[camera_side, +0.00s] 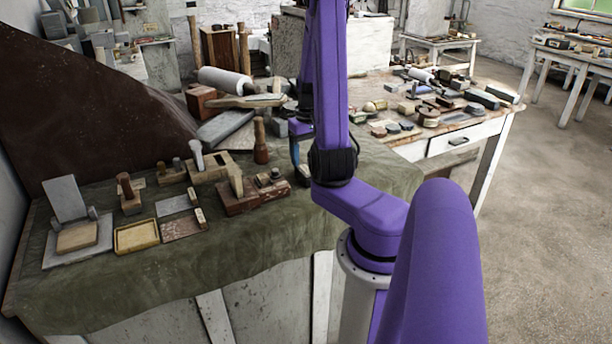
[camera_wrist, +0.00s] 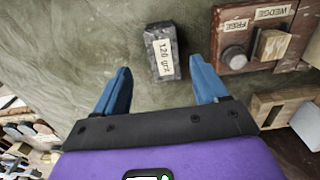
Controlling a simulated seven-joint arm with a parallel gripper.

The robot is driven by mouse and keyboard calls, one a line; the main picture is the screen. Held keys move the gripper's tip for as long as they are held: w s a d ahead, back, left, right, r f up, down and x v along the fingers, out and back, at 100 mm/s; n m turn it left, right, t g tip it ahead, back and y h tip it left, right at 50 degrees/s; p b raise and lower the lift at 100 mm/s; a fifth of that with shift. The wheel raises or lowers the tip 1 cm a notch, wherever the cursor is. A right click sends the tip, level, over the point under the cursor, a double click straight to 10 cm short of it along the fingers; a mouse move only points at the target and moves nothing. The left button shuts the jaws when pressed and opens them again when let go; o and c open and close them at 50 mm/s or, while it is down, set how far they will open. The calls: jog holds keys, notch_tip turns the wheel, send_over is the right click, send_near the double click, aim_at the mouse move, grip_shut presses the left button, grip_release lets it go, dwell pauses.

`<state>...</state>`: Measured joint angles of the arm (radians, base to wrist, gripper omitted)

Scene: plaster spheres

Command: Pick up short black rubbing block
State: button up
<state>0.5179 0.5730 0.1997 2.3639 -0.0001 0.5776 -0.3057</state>
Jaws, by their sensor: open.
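The short black rubbing block (camera_wrist: 164,66) lies on the green cloth in the wrist view. The block shows between and just beyond the fingertips, slightly nearer the right finger. In the side view my arm hides most of the gripper; a blue finger (camera_side: 294,151) shows at its left edge. A small dark block (camera_side: 302,175), probably the same one, shows beside the arm there.
A reddish-brown board (camera_wrist: 233,60) with a knob and wooden wedge, marked "FREE" and "WEDGE", lies close right of the block in the wrist view. Wooden tools crowd the cloth-covered bench (camera_side: 180,270) in the side view. Cloth left of the block in the wrist view is clear.

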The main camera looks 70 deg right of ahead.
aim_at(306, 169)
jog(key=f, duration=0.3)
jog(key=shift+w+a+f, duration=0.2)
jog(key=shift+a+f, duration=0.05)
jog(key=shift+a, duration=0.05)
jog(key=shift+f, duration=0.85)
jog(key=shift+d, duration=0.1)
jog(key=c, duration=1.2)
jog(key=shift+r, duration=0.15)
